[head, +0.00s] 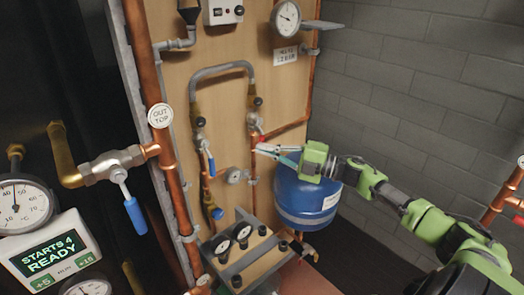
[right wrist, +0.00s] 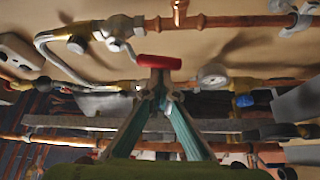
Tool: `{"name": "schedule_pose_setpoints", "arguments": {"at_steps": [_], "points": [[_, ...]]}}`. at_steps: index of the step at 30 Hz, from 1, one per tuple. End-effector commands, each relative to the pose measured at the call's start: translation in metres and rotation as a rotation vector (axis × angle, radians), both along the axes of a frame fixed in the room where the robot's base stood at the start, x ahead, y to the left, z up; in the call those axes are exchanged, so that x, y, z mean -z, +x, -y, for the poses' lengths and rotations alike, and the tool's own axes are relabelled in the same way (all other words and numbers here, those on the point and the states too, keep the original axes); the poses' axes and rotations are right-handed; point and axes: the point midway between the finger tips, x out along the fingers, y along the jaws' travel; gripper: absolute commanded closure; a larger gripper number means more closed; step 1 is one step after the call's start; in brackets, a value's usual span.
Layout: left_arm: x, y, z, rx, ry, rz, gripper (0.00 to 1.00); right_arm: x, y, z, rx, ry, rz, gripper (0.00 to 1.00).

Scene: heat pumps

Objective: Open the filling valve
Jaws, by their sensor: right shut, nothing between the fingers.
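A small red valve handle (head: 262,138) sits on the copper pipe at the right of the wooden panel, below the grey looped hose (head: 222,68). In the right wrist view the red handle (right wrist: 160,62) lies across the picture just beyond my fingertips. My right gripper (head: 260,148) reaches in from the right; its fingers are shut together with nothing between them. In the right wrist view the gripper (right wrist: 158,90) tips meet just below the handle; I cannot tell whether they touch it. Which valve is the filling valve is not labelled in view. My left gripper is not in view.
A blue tank (head: 305,200) stands below my right gripper. Blue-handled valves (head: 211,165) are on the panel's left pipe, and another blue lever (head: 135,215) is at the left. A pressure gauge (head: 286,17) is above.

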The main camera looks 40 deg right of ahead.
Motion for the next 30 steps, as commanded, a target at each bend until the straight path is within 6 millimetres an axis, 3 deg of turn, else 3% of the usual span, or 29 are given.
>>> {"name": "schedule_pose_setpoints", "arguments": {"at_steps": [12,30], "points": [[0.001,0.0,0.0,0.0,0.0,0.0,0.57,0.001,0.002,0.015,0.008,-0.195,0.017,1.0],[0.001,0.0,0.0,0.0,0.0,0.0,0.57,0.0,0.003,0.016,0.01,-0.221,0.022,1.0]]}}
